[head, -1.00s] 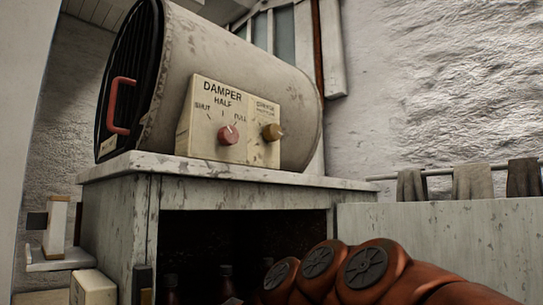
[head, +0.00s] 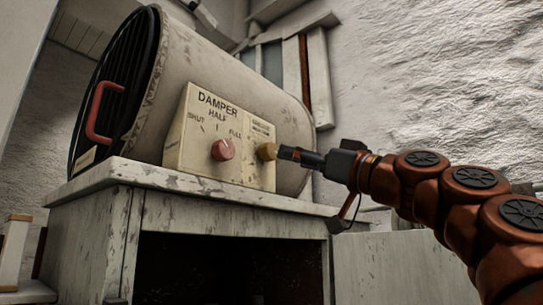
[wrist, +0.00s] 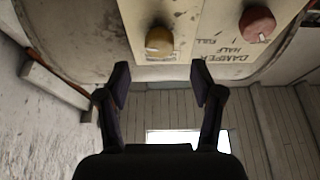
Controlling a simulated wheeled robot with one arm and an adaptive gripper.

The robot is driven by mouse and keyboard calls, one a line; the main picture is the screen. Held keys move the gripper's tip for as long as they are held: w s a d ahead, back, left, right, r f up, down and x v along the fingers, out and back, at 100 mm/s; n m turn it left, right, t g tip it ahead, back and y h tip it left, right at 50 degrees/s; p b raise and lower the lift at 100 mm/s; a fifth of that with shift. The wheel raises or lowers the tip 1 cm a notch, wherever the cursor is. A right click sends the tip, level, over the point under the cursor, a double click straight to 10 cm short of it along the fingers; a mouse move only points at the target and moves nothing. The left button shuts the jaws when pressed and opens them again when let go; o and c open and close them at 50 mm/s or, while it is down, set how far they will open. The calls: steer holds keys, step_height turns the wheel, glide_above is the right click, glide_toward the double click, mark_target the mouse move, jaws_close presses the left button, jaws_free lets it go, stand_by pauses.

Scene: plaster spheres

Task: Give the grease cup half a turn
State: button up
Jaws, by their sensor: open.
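The grease cup (head: 267,151) is a small brass-yellow knob on the right part of the cream panel, which is fixed to a big pale drum. It also shows in the wrist view (wrist: 159,41), upper middle. My gripper (head: 287,153) is just right of the cup in the head view, pointing at it. In the wrist view my gripper (wrist: 161,80) is open and empty, its two fingers spread wide. The cup lies ahead of the fingertips, roughly centred between them. I see no contact.
A red damper knob (head: 222,149) sits left of the cup on the same panel (head: 190,150). The drum (head: 195,60) has a red handle (head: 103,112) and rests on a worn white bench top (head: 150,175). A rough white wall (head: 440,80) stands at the right.

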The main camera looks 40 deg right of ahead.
mark_target(273, 154)
steer(key=p+x, duration=0.2)
steer(key=x, duration=0.5)
steer(key=shift+f, duration=0.15)
steer(key=c, duration=1.1)
